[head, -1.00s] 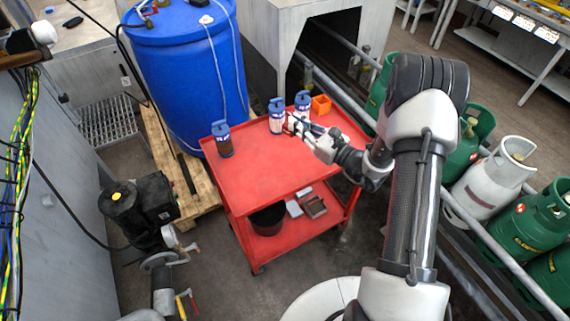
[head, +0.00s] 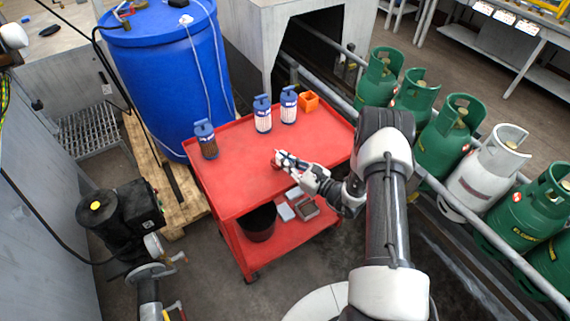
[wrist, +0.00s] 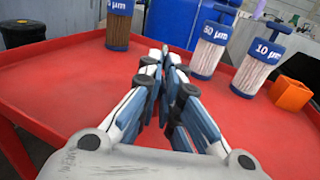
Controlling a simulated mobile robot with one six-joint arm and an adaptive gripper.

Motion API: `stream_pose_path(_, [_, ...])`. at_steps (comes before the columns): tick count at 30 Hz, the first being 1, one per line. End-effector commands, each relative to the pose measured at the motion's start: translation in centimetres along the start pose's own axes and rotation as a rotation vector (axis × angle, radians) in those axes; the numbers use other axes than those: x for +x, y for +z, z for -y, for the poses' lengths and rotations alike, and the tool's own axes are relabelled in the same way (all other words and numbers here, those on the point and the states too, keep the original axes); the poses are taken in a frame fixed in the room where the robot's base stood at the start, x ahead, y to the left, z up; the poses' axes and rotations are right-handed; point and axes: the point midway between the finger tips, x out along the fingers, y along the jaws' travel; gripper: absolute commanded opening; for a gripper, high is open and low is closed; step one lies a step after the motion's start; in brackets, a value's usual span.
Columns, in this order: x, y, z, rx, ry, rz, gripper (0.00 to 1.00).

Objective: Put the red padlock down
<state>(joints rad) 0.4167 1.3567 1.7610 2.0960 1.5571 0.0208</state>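My gripper (head: 277,157) is over the middle of the red cart's top (head: 240,185). In the wrist view its two fingers (wrist: 165,52) run together at the tips and look shut. I cannot make out a red padlock in either view. A small reddish patch shows at the fingertips in the head view, but it blends with the red cart top, so I cannot tell what it is.
Three filter cartridges with blue caps stand on the cart: a brown one (head: 206,140) at left and white ones (head: 263,115) (head: 289,105) at the back. An orange box (head: 308,101) is at the back right. The cart's front area is clear. A blue drum (head: 165,75) stands behind.

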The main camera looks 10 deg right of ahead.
Motion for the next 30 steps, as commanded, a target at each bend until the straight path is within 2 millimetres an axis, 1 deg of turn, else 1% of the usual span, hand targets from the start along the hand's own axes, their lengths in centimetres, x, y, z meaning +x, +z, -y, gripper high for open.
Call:
stream_pose_path(1, [0.01,-0.67,0.01,-0.001,0.000,0.001,0.00])
stream_pose_path(8, [0.02,-0.57,0.03,-0.001,0.000,0.002,0.00])
stream_pose_path(13, [0.02,-1.11,0.02,-0.001,0.000,0.002,0.00])
stream_pose_path(14, [0.01,-1.02,0.01,0.000,0.000,0.001,0.07])
stream_pose_path(22, [0.01,-0.94,0.01,0.000,0.000,0.001,0.25])
stream_pose_path(30, [0.01,-0.94,0.01,0.000,0.000,0.001,0.25])
